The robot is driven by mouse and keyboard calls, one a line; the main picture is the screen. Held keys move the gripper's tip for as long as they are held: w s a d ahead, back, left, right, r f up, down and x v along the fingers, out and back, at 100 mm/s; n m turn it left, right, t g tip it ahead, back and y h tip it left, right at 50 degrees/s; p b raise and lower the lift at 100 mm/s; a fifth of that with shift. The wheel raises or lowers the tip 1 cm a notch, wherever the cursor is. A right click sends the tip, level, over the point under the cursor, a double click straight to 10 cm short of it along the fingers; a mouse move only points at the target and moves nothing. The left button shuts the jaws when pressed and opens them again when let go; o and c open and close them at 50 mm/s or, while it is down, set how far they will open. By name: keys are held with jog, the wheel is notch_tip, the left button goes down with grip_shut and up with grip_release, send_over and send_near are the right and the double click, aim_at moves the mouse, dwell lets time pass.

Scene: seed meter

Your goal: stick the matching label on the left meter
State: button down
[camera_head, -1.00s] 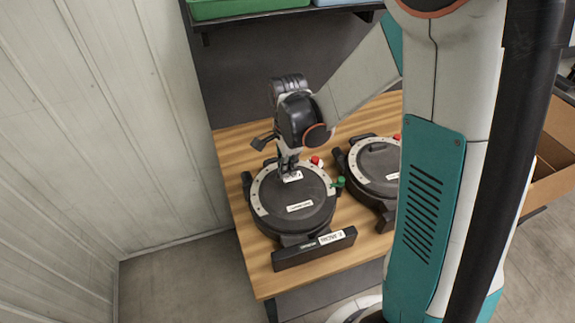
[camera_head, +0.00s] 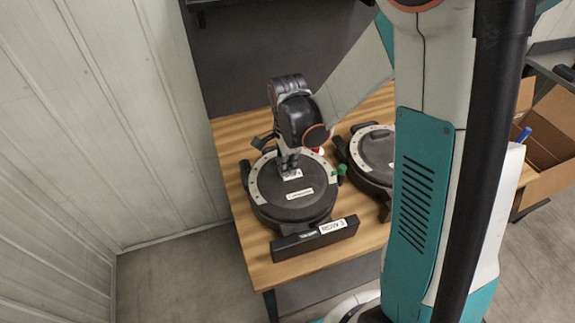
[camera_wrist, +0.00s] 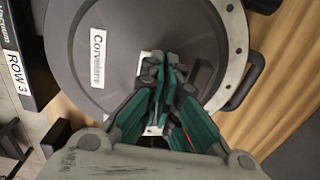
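The left meter (camera_head: 270,207) is a round, dark unit with a pale rim arc, on the wooden table. Its lid bears a white printed plate (camera_head: 300,193), which also shows in the wrist view (camera_wrist: 98,57), its text only partly legible. My gripper (camera_head: 288,163) points down over the lid, beyond that plate. In the wrist view its teal-padded fingers (camera_wrist: 166,75) are together on a small white label (camera_wrist: 146,66). The fingers hide most of the label. I cannot tell whether the label touches the lid. The right meter (camera_head: 377,152) is partly hidden by my arm.
A dark bar (camera_head: 292,246) with white tags stands in front of the left meter; one tag reads "ROW 3" in the wrist view (camera_wrist: 18,72). A green knob (camera_head: 341,170) sits at the meter's right side. A cardboard box (camera_head: 550,150) is at right, a wall at left.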

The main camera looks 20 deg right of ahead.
jog(key=shift+f+b, duration=0.4)
jog(key=shift+f, duration=0.05)
dwell(0.6)
jog(key=c, duration=1.7)
grip_release()
jog(key=shift+r, duration=0.1)
jog(key=shift+r+p, duration=2.35)
jog(key=shift+r, duration=1.1)
